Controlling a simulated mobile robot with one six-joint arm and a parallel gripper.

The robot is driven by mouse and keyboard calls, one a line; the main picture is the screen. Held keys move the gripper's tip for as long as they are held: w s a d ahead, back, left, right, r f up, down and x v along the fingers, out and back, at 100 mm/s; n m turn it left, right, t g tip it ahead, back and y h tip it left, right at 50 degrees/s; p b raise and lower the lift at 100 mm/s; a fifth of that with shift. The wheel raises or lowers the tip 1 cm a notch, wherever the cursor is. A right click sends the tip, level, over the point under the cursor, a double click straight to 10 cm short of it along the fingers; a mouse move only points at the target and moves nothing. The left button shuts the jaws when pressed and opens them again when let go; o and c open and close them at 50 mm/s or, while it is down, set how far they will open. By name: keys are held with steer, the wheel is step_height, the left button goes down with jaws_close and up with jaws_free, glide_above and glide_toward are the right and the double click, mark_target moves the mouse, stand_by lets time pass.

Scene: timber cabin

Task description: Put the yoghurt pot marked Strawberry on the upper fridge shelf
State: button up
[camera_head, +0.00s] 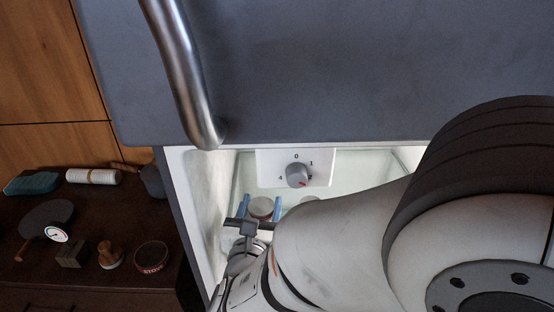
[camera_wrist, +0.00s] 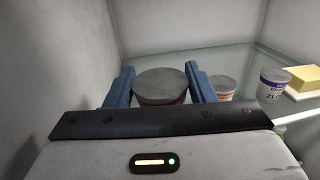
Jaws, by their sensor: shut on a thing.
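My gripper (camera_wrist: 159,72) is shut on a round pot (camera_wrist: 162,88) with a grey lid, held between its two blue fingers. The pot's label is mostly hidden by my gripper, so its marking cannot be read. In the head view my gripper (camera_head: 260,201) and the pot (camera_head: 261,208) are inside the open fridge, below the dial. The glass fridge shelf (camera_wrist: 235,60) spreads around and behind the pot in the wrist view. I cannot tell whether the pot touches the glass.
Right of the held pot are a pot with a red-marked label (camera_wrist: 222,88), a pot with a purple label (camera_wrist: 273,86) and a yellow block (camera_wrist: 302,79). The fridge's left wall (camera_wrist: 60,60) is close. A dial (camera_head: 298,175) sits above. A dark counter (camera_head: 100,220) holds several items.

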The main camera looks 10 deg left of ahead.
steer(key=w+a+f+b, duration=0.1)
steer(key=w+a+b, duration=0.3)
steer(key=w, duration=1)
steer(key=f+b, duration=0.1)
steer(key=f, duration=0.1)
steer(key=f+b, duration=0.3)
steer(key=f, duration=0.1)
steer(key=shift+s+d+f+b, duration=0.1)
steer(key=shift+s+d+b, duration=0.05)
steer(key=shift+d+b, duration=0.2)
steer(key=shift+a+b, duration=0.1)
steer(key=shift+b, duration=0.2)
steer(key=shift+f, duration=0.1)
steer(key=o, duration=1)
steer(key=shift+o, duration=0.2)
